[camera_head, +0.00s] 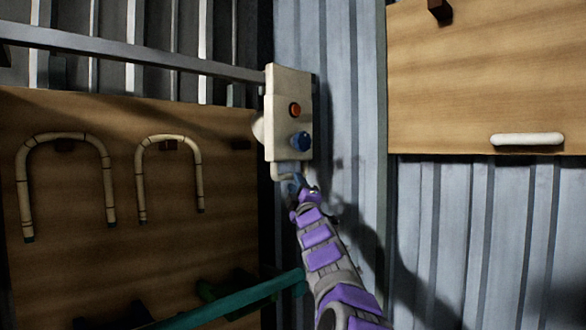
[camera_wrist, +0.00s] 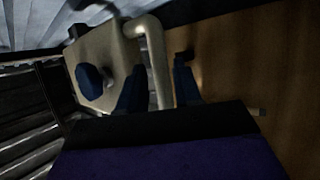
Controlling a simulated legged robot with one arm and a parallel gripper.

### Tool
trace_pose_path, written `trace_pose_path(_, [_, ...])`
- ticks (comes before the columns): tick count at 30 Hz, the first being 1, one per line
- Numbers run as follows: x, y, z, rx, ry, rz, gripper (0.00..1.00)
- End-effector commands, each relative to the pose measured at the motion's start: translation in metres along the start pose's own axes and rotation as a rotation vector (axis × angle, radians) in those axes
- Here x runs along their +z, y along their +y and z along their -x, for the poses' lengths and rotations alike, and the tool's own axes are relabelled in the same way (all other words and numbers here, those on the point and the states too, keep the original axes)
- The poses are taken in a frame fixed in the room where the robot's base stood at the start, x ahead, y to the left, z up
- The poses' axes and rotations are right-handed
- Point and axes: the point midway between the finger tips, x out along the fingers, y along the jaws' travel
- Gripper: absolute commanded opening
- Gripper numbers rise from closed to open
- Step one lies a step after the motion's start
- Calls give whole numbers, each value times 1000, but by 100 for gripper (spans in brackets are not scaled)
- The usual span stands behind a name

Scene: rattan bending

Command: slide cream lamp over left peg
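The cream lamp (camera_head: 289,85) is a flat cream box with a red button, a blue knob and a bent handle. In the head view it is upright in the middle, in front of the corrugated wall. My gripper (camera_head: 295,183) is at its lower end. In the wrist view, the fingers of my gripper (camera_wrist: 158,90) are on both sides of the handle of the lamp (camera_wrist: 156,50) and appear closed on it. Dark pegs stick out of the left wooden board; one peg (camera_head: 240,144) is bare, just left of the lamp. The back of the lamp is hidden.
Two bent rattan canes hang on the left board (camera_head: 120,230): a wide one (camera_head: 107,180) and a narrow one (camera_head: 140,185). A metal rail (camera_head: 130,54) crosses the upper left. A right board (camera_head: 480,80) carries a pale bar (camera_head: 527,139). A teal bar (camera_head: 240,298) lies low.

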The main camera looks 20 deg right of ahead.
Motion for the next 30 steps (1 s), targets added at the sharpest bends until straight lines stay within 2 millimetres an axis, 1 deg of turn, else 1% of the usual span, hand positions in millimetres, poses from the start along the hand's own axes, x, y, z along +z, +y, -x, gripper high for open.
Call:
trace_pose_path(1, [-5, 3, -7, -2, 3, 1, 34])
trace_pose_path(5, [-10, 3, -16, -2, 4, 2, 34])
trace_pose_path(13, [0, 2, -32, -1, 0, -1, 34])
trace_pose_path(19, [5, 3, -37, 2, -1, -3, 34])
trace_pose_path(30, [-6, 0, -38, 1, 4, 1, 34])
